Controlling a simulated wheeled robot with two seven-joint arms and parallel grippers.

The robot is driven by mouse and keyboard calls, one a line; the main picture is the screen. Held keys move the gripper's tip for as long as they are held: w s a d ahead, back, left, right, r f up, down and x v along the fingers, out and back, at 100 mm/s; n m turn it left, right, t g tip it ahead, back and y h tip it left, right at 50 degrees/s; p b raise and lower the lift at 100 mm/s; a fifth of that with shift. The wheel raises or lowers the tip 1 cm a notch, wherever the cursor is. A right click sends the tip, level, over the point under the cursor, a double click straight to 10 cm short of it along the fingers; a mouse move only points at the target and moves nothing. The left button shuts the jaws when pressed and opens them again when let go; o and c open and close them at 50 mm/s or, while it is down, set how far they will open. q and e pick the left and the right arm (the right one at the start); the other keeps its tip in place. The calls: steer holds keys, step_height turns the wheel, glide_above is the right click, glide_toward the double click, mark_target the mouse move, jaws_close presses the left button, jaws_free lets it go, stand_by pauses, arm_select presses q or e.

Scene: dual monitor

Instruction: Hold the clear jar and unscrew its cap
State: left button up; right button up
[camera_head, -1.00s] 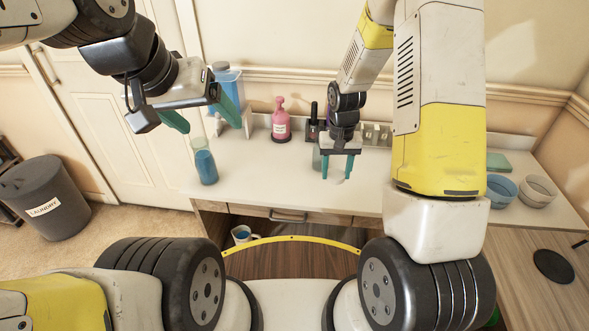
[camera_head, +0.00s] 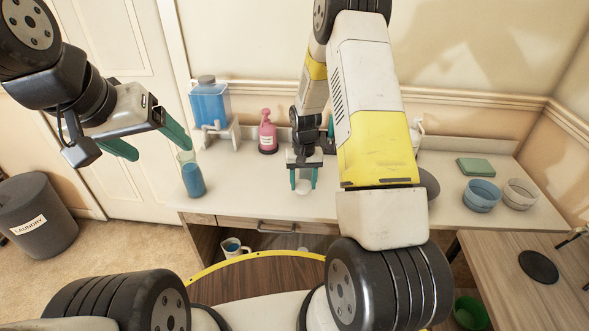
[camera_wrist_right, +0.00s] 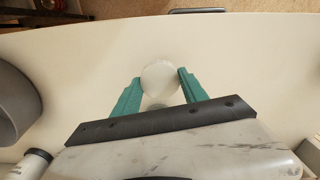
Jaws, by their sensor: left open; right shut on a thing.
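My right gripper (camera_head: 303,183) is shut on a small pale round thing (camera_head: 303,187) over the front part of the white counter. In the right wrist view this thing shows as a whitish disc (camera_wrist_right: 160,77) between the two green fingers. It looks like the capped jar seen from above; cap and jar are hard to tell apart, and whether it touches the counter is unclear. My left gripper (camera_head: 142,150) is open and empty, raised at the left, well away from the jar.
On the counter (camera_head: 240,190) stand a blue tumbler (camera_head: 193,178), a blue dispenser (camera_head: 210,103), a pink bottle (camera_head: 267,135) and, at right, bowls (camera_head: 481,196) and a green cloth (camera_head: 476,167). A laundry bin (camera_head: 38,215) stands on the floor. My right arm hides part of the counter.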

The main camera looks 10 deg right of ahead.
mark_target(304, 186)
steer(key=shift+w+d+f, duration=0.1)
steer(key=shift+w+d, duration=0.1)
steer(key=shift+w, duration=0.35)
steer(key=shift+w+d, duration=0.15)
steer(key=shift+w, duration=0.35)
steer(key=shift+f, duration=1.75)
steer(key=shift+f, duration=0.1)
steer(key=o, duration=1.5)
steer(key=shift+o, duration=0.2)
